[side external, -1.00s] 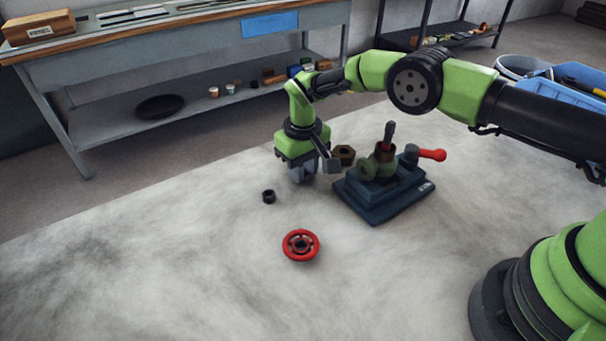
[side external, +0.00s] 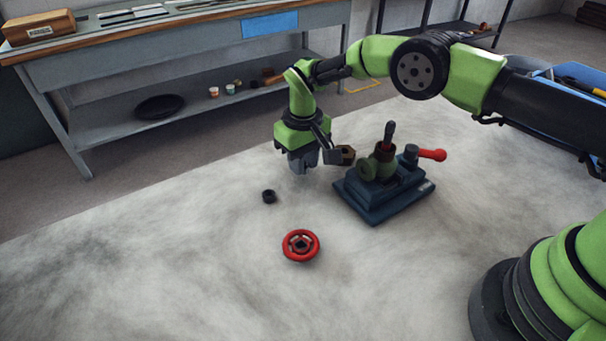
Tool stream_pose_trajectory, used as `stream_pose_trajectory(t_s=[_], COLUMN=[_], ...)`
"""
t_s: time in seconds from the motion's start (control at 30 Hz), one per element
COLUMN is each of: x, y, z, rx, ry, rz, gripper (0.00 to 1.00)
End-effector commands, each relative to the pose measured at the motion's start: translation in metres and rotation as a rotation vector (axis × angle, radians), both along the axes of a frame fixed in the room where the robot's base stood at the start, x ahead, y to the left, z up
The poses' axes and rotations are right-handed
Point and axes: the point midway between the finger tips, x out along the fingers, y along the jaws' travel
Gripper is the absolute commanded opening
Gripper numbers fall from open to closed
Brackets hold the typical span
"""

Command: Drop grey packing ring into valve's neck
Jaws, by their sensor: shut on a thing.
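My gripper (side external: 304,170) points down above the pale work surface, left of the valve, with its fingers shut on a small grey thing. This looks like the grey packing ring, but the fingers mostly hide it. The green valve (side external: 378,165) sits on a dark blue stepped base (side external: 375,200). Its neck (side external: 385,150) faces up, and a dark upright rod stands at it; I cannot see into the opening. My gripper is apart from the valve, at its left.
A brown hexagonal nut (side external: 346,155) shows close right of my gripper. A red lever (side external: 432,155) sticks out at the valve's right. A small black ring (side external: 269,196) and a red handwheel (side external: 300,245) lie in front. The left foreground is clear.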

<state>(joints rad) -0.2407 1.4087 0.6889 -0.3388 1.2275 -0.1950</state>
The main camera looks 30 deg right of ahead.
Motion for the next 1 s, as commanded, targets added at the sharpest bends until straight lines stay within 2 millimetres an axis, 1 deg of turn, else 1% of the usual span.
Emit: stream_pose_trajectory(t_s=[0.17, 0.63, 0.77, 1.0], x=[0.0, 0.0, 0.0, 0.0], y=[0.0, 0.0, 0.0, 0.0], z=[0.008, 0.046, 0.05, 0.05], rx=[0.0, 0.001, 0.0, 0.0], ry=[-0.001, -0.001, -0.001, 0.0], rz=[0.0, -0.001, 0.0, 0.0], gripper=[0.02, 0.02, 0.02, 0.02])
